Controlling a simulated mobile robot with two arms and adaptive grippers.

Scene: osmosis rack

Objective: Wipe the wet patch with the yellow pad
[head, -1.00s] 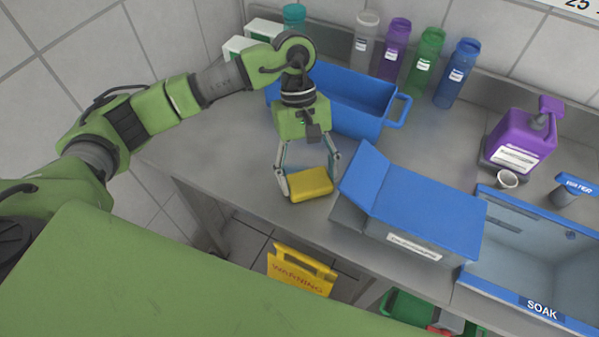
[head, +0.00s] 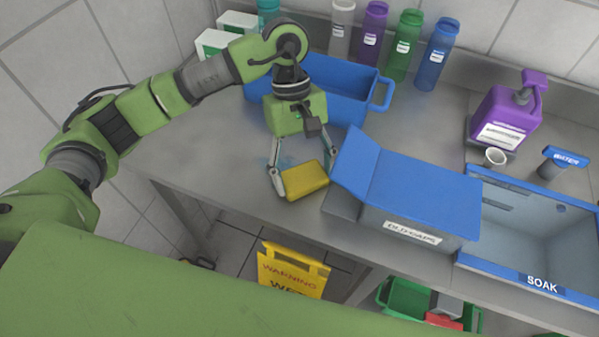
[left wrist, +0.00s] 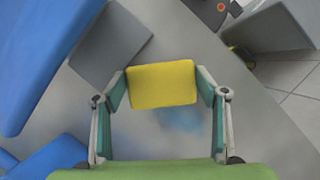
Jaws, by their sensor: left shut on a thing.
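The yellow pad (head: 303,181) lies flat on or just above the grey counter, near the front edge. My left gripper (head: 303,183) is shut on it, with one finger at each side. The left wrist view shows the pad (left wrist: 161,85) between the fingers. A faint bluish wet patch (left wrist: 183,119) shows on the counter beside the pad in that view. In the head view the patch (head: 288,161) is partly hidden behind the pad and fingers. My right gripper is not in view.
A blue-lidded grey box (head: 420,215) stands close to the right of the pad. A blue basin (head: 345,90) is behind the gripper. Bottles, a purple dispenser (head: 503,120) and the SOAK sink (head: 530,230) are farther off. The counter to the left (head: 205,150) is clear.

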